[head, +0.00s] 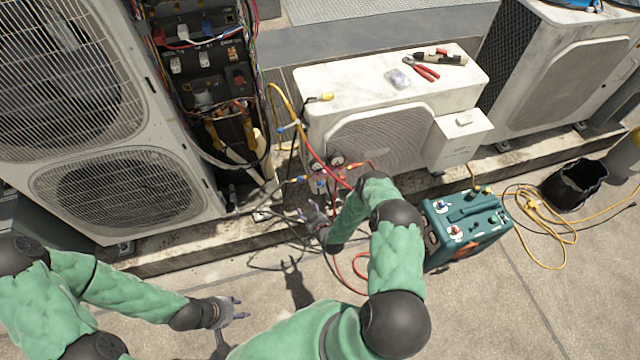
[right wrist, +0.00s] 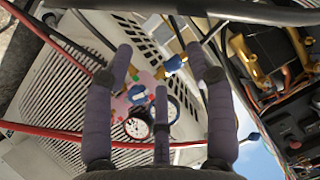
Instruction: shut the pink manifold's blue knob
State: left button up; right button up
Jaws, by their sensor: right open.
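The pink manifold (head: 321,181) hangs in front of the low white condenser, with two round gauges on top, and is small in the head view. In the right wrist view the pink manifold (right wrist: 119,107) shows a blue knob (right wrist: 137,93) beside a white-faced gauge (right wrist: 135,128). My right gripper (head: 311,211) is just below and in front of the manifold. In the right wrist view its purple fingers (right wrist: 160,65) are spread, with the knob seen between them and nothing held. Whether any finger touches the knob cannot be told. My left gripper (head: 235,309) is open and empty over the ground at lower left.
Red, yellow and black hoses run around the manifold. A teal machine (head: 465,228) stands right of my right arm, with a black bucket (head: 574,186) further right. A tall condenser (head: 110,130) with exposed wiring stands left. Pliers (head: 424,71) lie on the low condenser (head: 360,83).

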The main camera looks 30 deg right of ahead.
aim_at(321, 186)
jog(key=shift+s+d+t+h, duration=0.8)
jog(key=shift+d+t+h, duration=1.25)
jog(key=shift+d, duration=1.95)
jog(key=shift+t, duration=0.25)
jog(key=x, duration=0.3)
jog(key=b+x, duration=0.1)
jog(key=x, duration=0.2)
jog(key=r+b+x, duration=0.1)
jog(key=x, duration=0.2)
jog(key=shift+w, duration=0.3)
grip_shut()
